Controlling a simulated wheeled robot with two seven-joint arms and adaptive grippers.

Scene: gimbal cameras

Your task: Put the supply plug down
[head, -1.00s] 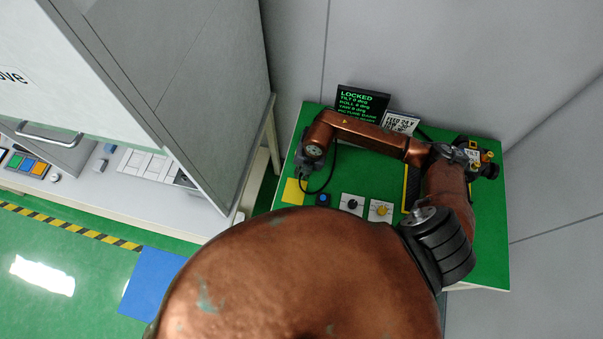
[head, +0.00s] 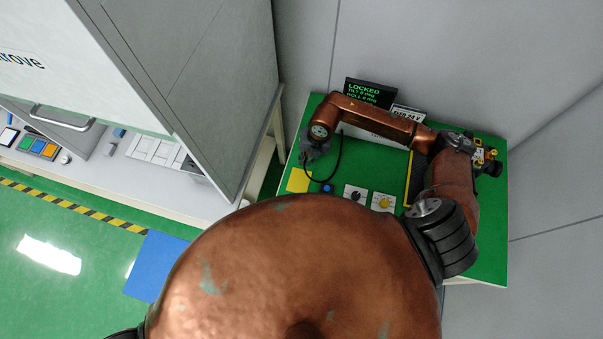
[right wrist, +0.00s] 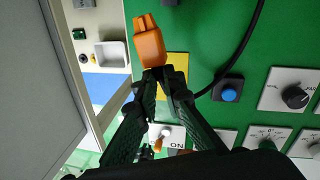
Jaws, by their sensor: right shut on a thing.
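My right gripper (right wrist: 161,74) is shut on the orange supply plug (right wrist: 150,44), with the plug sticking out beyond the fingertips and its prongs toward the top of the right wrist view. In that view the plug partly overlaps a yellow square (right wrist: 179,62) on the green bench top; I cannot tell how high above it the plug is. In the head view my right gripper (head: 310,158) is just behind the yellow square (head: 298,181), and the plug is hidden. A black cable (right wrist: 243,52) curves to the gripper. My left gripper is not in view.
A blue button (right wrist: 229,95), a black knob (head: 355,194) and a yellow knob (head: 384,202) stand right of the yellow square. A screen reading LOCKED (head: 369,91) stands at the back. A grey cabinet (head: 215,90) rises close on the left.

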